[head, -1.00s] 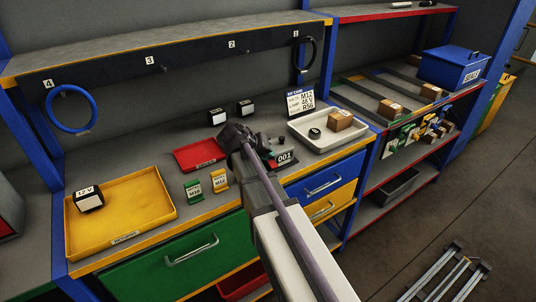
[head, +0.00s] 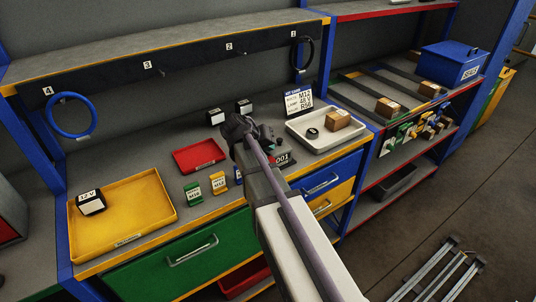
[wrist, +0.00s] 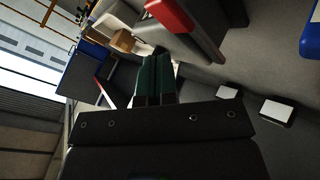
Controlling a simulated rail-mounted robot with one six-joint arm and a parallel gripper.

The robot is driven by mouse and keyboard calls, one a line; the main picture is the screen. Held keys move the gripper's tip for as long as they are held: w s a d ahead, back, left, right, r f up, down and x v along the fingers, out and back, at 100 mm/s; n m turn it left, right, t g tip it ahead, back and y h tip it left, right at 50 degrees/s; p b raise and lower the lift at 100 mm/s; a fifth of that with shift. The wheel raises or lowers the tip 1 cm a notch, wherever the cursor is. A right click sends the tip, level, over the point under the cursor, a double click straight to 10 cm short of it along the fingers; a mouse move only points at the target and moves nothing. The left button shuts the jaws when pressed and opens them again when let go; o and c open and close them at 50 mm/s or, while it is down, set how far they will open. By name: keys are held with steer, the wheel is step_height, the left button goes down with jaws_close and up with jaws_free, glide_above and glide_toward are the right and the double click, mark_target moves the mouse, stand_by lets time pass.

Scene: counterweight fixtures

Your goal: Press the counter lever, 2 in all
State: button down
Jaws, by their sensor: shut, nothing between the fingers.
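The counter (head: 282,159) stands near the bench's front edge and reads 001. It is partly hidden behind my arm in the head view, and its lever cannot be made out there. In the wrist view a grey body with a red part (wrist: 172,14) is close beyond the fingers; I cannot tell whether the red part is the lever. My gripper is shut and empty, its dark green fingers (wrist: 157,75) side by side in the wrist view. In the head view the fingertips are hard to make out against the dark shapes by the counter; contact cannot be told.
A white tray (head: 296,124) with a brown box (head: 337,119) lies right of the counter. A red tray (head: 199,155), small green (head: 193,190) and yellow (head: 219,183) tags and a yellow tray (head: 160,198) lie left. A kit card (head: 298,102) stands behind.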

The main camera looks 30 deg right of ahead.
step_height(320, 180, up, 4)
steer(key=p, duration=0.3)
steer(key=shift+w+r, duration=0.15)
steer(key=shift+a, duration=0.1)
stand_by(2.2)
